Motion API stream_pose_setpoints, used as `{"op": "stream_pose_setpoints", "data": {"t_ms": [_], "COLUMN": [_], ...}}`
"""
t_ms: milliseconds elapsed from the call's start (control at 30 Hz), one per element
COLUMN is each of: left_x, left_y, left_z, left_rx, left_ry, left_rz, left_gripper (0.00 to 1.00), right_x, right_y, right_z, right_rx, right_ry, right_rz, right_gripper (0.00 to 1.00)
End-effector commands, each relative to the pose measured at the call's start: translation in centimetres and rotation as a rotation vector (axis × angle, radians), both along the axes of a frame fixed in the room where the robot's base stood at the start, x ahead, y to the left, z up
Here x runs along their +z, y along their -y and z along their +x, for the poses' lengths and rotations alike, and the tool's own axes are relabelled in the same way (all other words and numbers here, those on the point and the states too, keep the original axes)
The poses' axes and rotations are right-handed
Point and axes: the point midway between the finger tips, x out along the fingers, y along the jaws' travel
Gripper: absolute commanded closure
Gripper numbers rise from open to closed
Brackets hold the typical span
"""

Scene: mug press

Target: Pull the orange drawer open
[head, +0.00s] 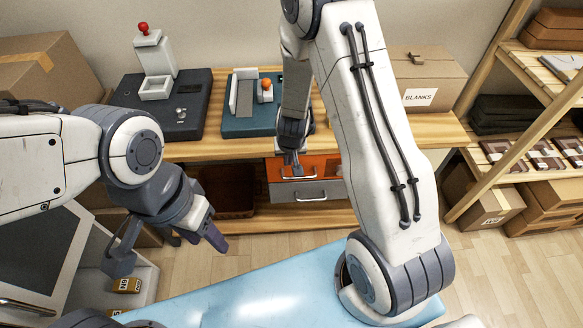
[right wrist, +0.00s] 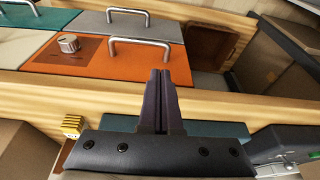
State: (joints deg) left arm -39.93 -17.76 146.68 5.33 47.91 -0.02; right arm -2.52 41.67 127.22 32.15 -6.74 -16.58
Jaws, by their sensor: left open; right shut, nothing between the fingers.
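The orange drawer (head: 321,164) is in the bench front, above a grey drawer (head: 322,191). In the right wrist view the orange drawer (right wrist: 110,71) looks flush with its neighbours and has a silver bar handle (right wrist: 140,41). My right gripper (head: 294,170) is in front of the orange drawer and hides part of it. In the right wrist view its shut, empty fingers (right wrist: 161,73) overlap the drawer front beside the handle's right end; I cannot tell whether they touch. My left gripper (head: 167,250) is open and empty at the lower left, well away from the drawer.
The wooden bench top (head: 215,150) carries a dark press unit (head: 180,122), a teal fixture (head: 243,122) and a BLANKS box (head: 424,80). A light blue surface (head: 250,295) lies in front. A shelf (head: 500,170) stands on the right.

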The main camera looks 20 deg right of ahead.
Motion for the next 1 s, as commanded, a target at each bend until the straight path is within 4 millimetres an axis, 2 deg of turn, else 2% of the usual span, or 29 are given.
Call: {"op": "stream_pose_setpoints", "data": {"t_ms": [33, 133, 267, 433, 600, 800, 1000], "left_x": [0.1, -0.2, -0.9, -1.9, -2.2, -2.2, -2.2], "left_y": [0.0, 0.0, 0.0, 0.0, 0.0, 0.0, 0.0], "left_z": [0.0, 0.0, 0.0, 0.0, 0.0, 0.0, 0.0], "left_rx": [0.0, 0.0, 0.0, 0.0, 0.0, 0.0, 0.0], "left_ry": [0.0, 0.0, 0.0, 0.0, 0.0, 0.0, 0.0], "left_rz": [0.0, 0.0, 0.0, 0.0, 0.0, 0.0, 0.0], "left_gripper": [0.5, 0.5, 0.5, 0.5, 0.5, 0.5, 0.5], "right_x": [-0.7, -1.7, -3.4, -6.5, -9.0, -10.5, -10.7], "right_y": [0.9, 1.6, 1.8, 2.0, 2.2, 2.4, 2.4], "right_z": [0.1, 0.3, 0.7, 1.6, 2.5, 3.0, 3.2], "right_rx": [-0.02, -0.039, -0.04, -0.038, -0.038, -0.038, -0.037], "right_ry": [0.0, 0.005, 0.004, 0.001, 0.004, 0.004, 0.006], "right_rz": [-0.011, -0.021, -0.023, -0.022, -0.021, -0.021, -0.021], "right_gripper": [1.0, 1.0, 1.0, 1.0, 1.0, 1.0, 1.0]}}
